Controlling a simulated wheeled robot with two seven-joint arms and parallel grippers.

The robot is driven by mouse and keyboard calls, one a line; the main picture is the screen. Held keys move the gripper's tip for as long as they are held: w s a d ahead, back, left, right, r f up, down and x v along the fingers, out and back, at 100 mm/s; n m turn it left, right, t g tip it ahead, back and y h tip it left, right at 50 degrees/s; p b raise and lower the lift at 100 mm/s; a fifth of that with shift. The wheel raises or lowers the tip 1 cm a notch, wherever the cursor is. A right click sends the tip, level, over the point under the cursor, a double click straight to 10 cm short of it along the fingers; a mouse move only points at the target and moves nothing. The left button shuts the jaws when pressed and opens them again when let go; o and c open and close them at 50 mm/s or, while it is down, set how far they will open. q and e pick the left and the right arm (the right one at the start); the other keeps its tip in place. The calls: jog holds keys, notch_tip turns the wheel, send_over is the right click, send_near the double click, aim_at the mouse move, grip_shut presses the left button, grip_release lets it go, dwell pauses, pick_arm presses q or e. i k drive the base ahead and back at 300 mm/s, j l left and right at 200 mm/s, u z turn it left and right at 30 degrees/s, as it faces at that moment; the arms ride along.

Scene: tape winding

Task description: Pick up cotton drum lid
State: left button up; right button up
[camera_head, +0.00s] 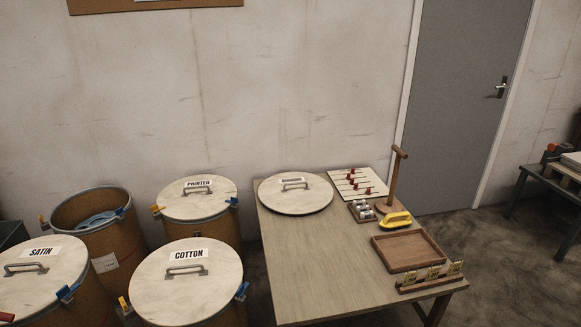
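The cotton drum lid (208,291) is a round, pale disc with a white label reading COTTON and a grey bar handle (184,270). It lies flat on top of a brown drum (205,319) at the bottom, left of the table. Neither of my grippers shows in this view.
The SATIN lid (55,272) and PRINTED lid (200,207) cover neighbouring drums. An open drum (118,236) stands behind. The table (325,268) carries another round lid (300,203), a wooden tray (408,264), a yellow-handled tool (395,221) and a wooden post (394,178). Its front left is clear.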

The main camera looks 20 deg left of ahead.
aim_at(186, 281)
jog(key=u, duration=1.4)
jog(key=i+j+z, duration=0.4)
jog(key=i+j, duration=0.7)
jog(key=i, duration=0.1)
